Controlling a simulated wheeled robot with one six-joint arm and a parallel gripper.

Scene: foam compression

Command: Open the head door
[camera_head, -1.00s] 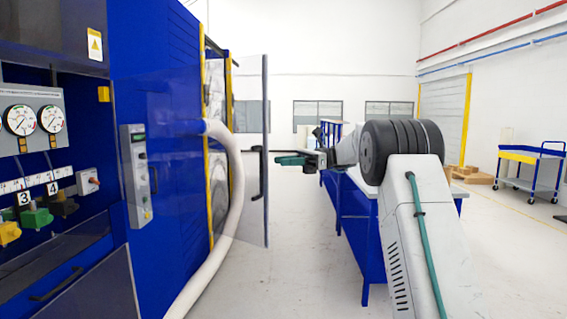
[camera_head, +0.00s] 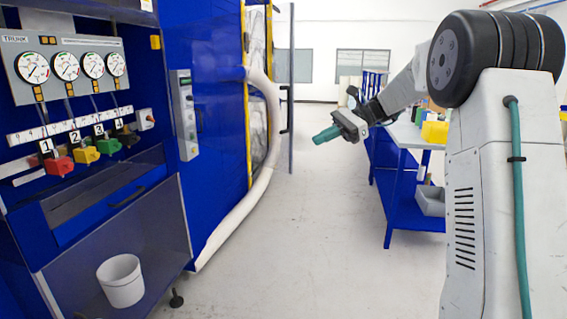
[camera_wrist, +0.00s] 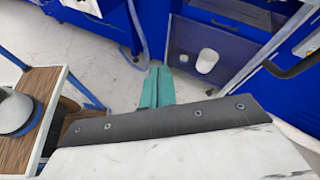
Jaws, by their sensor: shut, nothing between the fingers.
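The head door (camera_head: 291,60) is a clear panel with a dark handle, standing out from the blue machine (camera_head: 215,120) at its far end. It shows nearly edge-on in the head view, so a gap between it and the machine is visible. My gripper (camera_head: 324,135) has teal fingers, shut and empty, in the air right of the door and nearer to me. It touches nothing. In the wrist view, the shut teal fingers (camera_wrist: 157,87) point over bare floor towards the machine front. The door cannot be made out in the wrist view.
A thick white hose (camera_head: 262,150) curves down the machine's side to the floor. A blue workbench (camera_head: 405,200) with bins stands right of my gripper. A white bucket (camera_head: 121,280) sits behind the machine's lower front panel. The floor between machine and bench is clear.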

